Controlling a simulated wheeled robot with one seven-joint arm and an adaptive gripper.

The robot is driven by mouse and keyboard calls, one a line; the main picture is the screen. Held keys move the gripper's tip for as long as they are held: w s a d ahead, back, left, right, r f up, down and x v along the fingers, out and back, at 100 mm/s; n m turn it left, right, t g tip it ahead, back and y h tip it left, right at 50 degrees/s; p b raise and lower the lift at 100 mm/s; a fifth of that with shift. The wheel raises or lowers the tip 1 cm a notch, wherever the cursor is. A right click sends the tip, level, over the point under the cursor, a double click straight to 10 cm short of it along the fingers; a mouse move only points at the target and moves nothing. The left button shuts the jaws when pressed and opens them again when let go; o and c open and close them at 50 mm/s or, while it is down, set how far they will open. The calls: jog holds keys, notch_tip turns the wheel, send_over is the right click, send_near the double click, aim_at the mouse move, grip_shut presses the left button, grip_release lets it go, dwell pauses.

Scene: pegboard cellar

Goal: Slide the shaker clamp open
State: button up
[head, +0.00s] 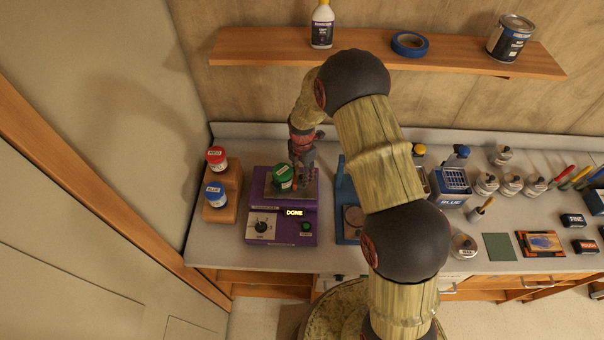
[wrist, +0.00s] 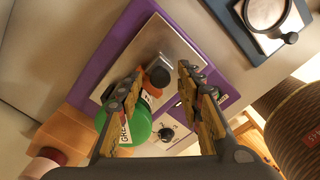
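The purple shaker (head: 257,222) stands on the counter at the left, with a lit "DONE" display, a dial and a metal plate (head: 309,190) on top. A green-lidded jar (head: 283,175) sits on the plate; it also shows in the wrist view (wrist: 139,127), partly behind my left finger. A dark clamp knob (wrist: 158,75) stands on the plate beside the jar, with a small orange piece near it. My gripper (wrist: 160,72) is open over the plate, fingers apart with the knob between them in the picture. No contact shows. In the head view my gripper (head: 302,172) hides the clamp.
A wooden stepped stand (head: 233,180) with a red jar (head: 216,157) and a blue jar (head: 214,192) is left of the shaker. A blue device (head: 345,205) stands close at its right. Bottles and a blue rack (head: 452,187) are farther right. A shelf (head: 270,46) runs above.

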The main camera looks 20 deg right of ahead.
grip_shut()
dwell(0.7)
